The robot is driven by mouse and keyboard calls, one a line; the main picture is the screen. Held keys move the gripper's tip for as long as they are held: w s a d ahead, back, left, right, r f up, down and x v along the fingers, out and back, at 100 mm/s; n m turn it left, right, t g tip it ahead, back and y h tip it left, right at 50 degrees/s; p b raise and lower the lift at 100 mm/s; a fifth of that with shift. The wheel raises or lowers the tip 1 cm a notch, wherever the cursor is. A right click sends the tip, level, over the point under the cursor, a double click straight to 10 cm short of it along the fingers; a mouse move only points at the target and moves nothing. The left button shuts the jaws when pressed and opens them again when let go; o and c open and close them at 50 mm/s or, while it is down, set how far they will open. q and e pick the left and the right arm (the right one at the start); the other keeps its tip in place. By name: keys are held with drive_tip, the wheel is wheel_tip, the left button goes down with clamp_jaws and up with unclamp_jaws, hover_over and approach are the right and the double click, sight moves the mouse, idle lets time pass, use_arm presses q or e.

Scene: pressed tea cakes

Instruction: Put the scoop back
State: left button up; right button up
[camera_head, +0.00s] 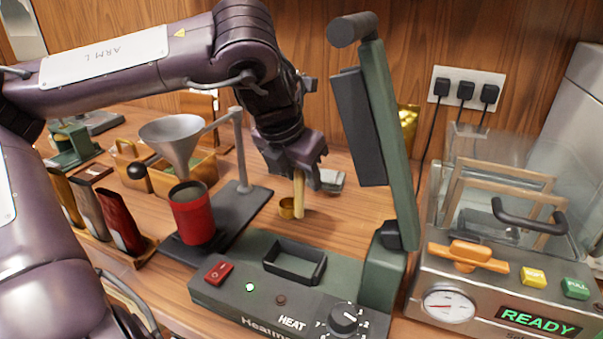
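The scoop has a pale wooden handle (299,190) and a small brass cup (287,208). My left gripper (299,172) points down and is shut on the upper part of the handle. The handle is upright, with the cup at its lower end. The cup is behind the green heat machine and right of the funnel stand. I cannot tell whether the cup touches the table. My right gripper is not in view.
A grey funnel (173,138) stands over a red canister (193,213). A wooden box of tea (205,173) is behind it. The green heat machine (225,296) has its tall lid raised, right of my gripper. A clear-covered machine (470,275) reading READY is at right.

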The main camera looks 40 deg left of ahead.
use_arm(q)
drive_tip(key=p+v, duration=0.2)
drive_tip(key=v, duration=1)
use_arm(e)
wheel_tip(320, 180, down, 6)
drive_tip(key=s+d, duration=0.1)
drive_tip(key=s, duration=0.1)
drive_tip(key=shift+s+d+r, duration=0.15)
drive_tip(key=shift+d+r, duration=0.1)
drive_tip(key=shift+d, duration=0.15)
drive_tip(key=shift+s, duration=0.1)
